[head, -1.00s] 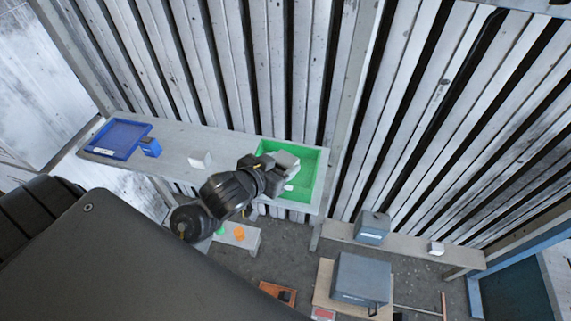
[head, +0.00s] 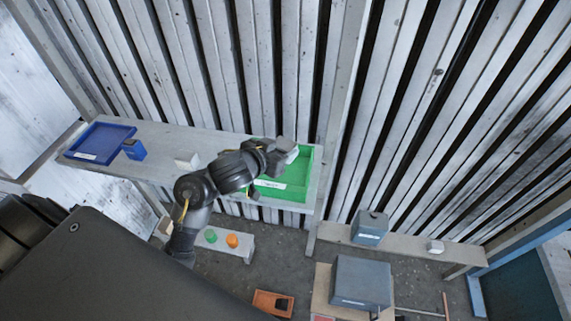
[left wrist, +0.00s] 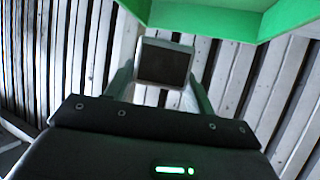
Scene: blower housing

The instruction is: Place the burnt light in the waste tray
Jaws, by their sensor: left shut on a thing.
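My left gripper (head: 281,152) is shut on a small light-grey block-like thing, which looks like the light (head: 291,150). In the left wrist view, the light (left wrist: 163,62) shows a dark square face with a pale rim between the two fingers. The gripper holds it over the green tray (head: 284,193), near the tray's back side; its exact height above the tray is unclear. The green tray's wall also shows at the top of the left wrist view (left wrist: 205,18). The tray's label is too small to read, and the arm hides part of its inside. My right gripper is not in view.
A blue tray (head: 96,157), a small blue box (head: 133,150) and a white block (head: 187,160) share the shelf (head: 160,140). A slatted wall stands behind. Below are a bench with green and orange buttons (head: 232,241) and a grey box (head: 361,283).

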